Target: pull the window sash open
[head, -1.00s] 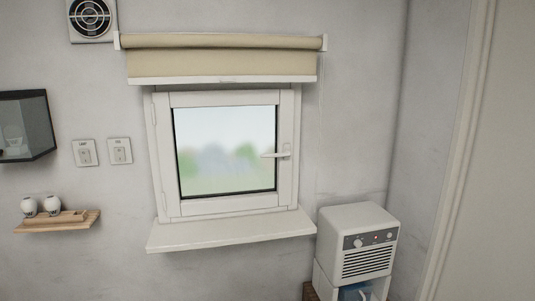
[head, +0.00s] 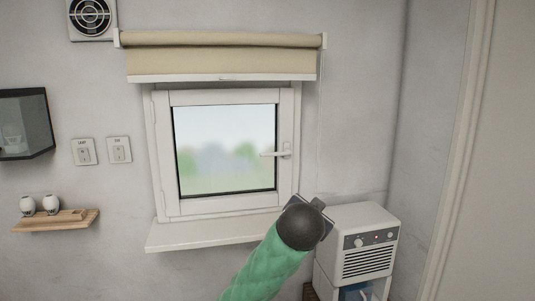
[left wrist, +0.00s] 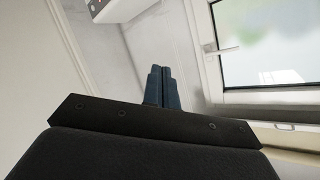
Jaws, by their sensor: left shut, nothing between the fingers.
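The white window sash (head: 286,185) sits flush in its frame in the head view. Its white handle (head: 276,154) on the right side lies level, grip pointing left. My left gripper (head: 313,207) is below and right of the handle, near the lower right frame corner and apart from the handle; my dark wrist partly hides it. In the left wrist view, the blue fingers of my left gripper (left wrist: 161,88) are together and empty. The handle (left wrist: 222,50) and sash (left wrist: 255,97) show to their right. My right gripper is in neither view.
A white sill (head: 190,234) juts out below the window. A white cooler box (head: 360,220) stands close right of my gripper. A beige roller blind (head: 222,63) hangs above. A wooden shelf (head: 55,222) and two switches (head: 101,150) are at left.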

